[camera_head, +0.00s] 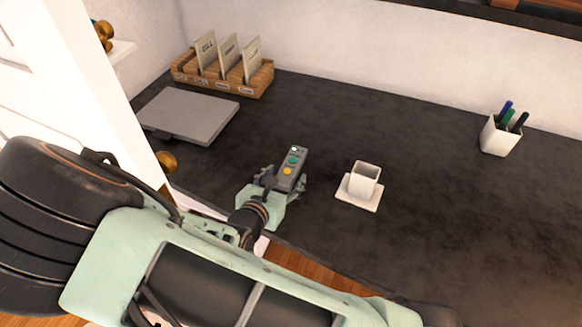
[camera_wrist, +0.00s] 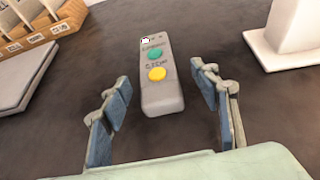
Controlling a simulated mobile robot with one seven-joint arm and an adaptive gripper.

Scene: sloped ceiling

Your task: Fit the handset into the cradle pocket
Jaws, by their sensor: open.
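The handset (camera_head: 291,168) is a grey slab with a green and a yellow button. In the wrist view the handset (camera_wrist: 157,80) lies on the dark counter, its near end between my open fingers. Gaps show on both sides of it. My gripper (camera_head: 281,190) is at the handset's near end in the head view; its blue-padded fingers (camera_wrist: 168,105) are apart. The cradle (camera_head: 358,191) is a white square pocket on a flat base, right of the handset, and looks empty. Part of the cradle (camera_wrist: 287,35) shows at the wrist view's upper right.
A grey flat box (camera_head: 190,115) lies at the left on the dark counter (camera_head: 430,160). Behind it is a wooden card rack (camera_head: 222,82). A white pen cup (camera_head: 497,137) stands at the far right. The counter between cradle and pen cup is clear.

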